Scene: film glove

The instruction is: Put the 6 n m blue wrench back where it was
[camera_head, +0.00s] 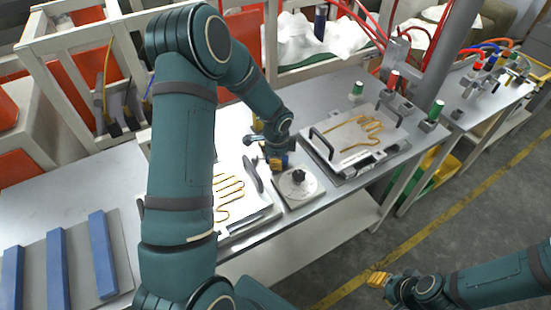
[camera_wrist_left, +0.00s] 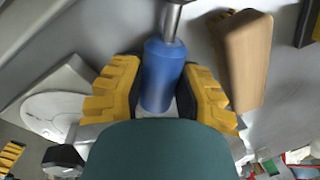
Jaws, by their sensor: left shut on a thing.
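The blue wrench (camera_wrist_left: 162,72) shows in the left wrist view as a blue cylindrical handle with a metal shaft at its upper end. My left gripper (camera_wrist_left: 165,95) has its yellow ridged fingers shut on this handle, one on each side. In the head view my left gripper (camera_head: 276,161) is over the grey bench beside the round plate; the wrench there is mostly hidden by the gripper. My right gripper (camera_head: 378,279) is at the lower right, away from the bench over the floor, with small yellow fingers whose gap is unclear.
A round white plate with a black knob (camera_head: 298,177) stands close to my left gripper. Hand-shaped wire moulds (camera_head: 229,191) (camera_head: 356,134) lie on both sides. A tan handle (camera_wrist_left: 246,55) lies beside the wrench in the wrist view. Blue bars (camera_head: 101,253) lie at the bench's left end.

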